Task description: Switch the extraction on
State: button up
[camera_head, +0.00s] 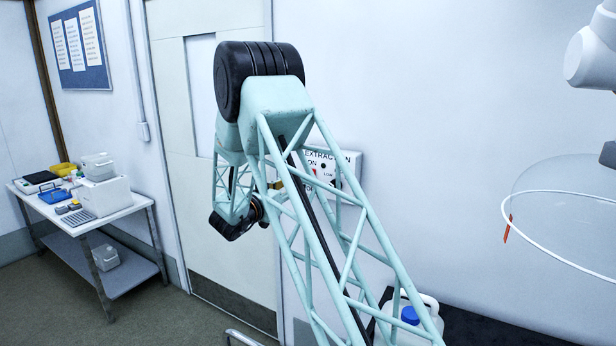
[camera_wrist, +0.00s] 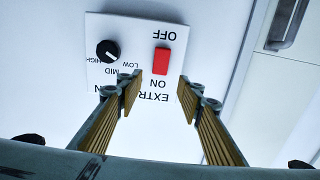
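The extraction panel (camera_head: 349,163) is a white wall plate, partly hidden behind my arm in the head view. In the wrist view the panel (camera_wrist: 96,72) appears upside down. Its red rocker switch (camera_wrist: 161,61) sits between the OFF label above and the ON label below. A black knob (camera_wrist: 108,51) with LOW, MID and HIGH marks is to its left. My gripper (camera_wrist: 159,82) is open and empty, facing the panel. Its fingertips lie on either side just below the switch in the picture. I cannot tell how far they are from the panel, or which way the switch is pressed.
A door (camera_head: 217,200) is left of the panel. A side table (camera_head: 120,213) with boxes and trays stands at the far left. A white container with a blue cap (camera_head: 410,315) is low in front, partly behind my arm. A clear hood (camera_head: 570,205) hangs at right.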

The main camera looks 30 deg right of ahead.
jog(key=x, duration=1)
jog(key=shift+w, duration=0.2)
jog(key=shift+d, duration=0.15)
jog(key=shift+c, duration=0.7)
jog(key=c, duration=0.7)
